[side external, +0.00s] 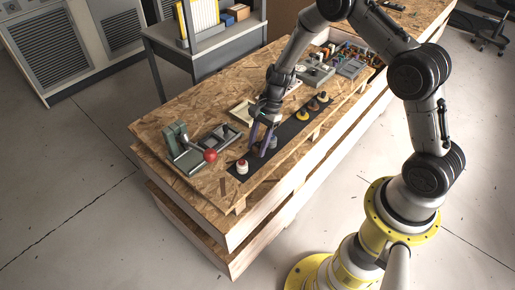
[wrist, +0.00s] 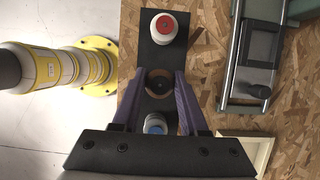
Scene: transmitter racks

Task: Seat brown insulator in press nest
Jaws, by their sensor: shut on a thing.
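The brown insulator (wrist: 158,82) is a round brown piece with a dark centre, seen from above in the wrist view. My gripper (wrist: 159,75) has its purple fingers closed on its two sides. In the side view my gripper (side external: 262,146) points down at the black mat, and the insulator is mostly hidden by the fingers. I cannot tell whether it touches the mat. The green and grey press (side external: 180,147) with a red ball handle stands at the left end of the bench; part of the press (wrist: 257,45) shows at right in the wrist view. Its nest is not clearly visible.
A red-topped white insulator (wrist: 163,27) and a blue-topped one (wrist: 155,122) stand close on either side along the black mat (wrist: 141,45). A yellow piece (side external: 302,115) and others stand farther along.

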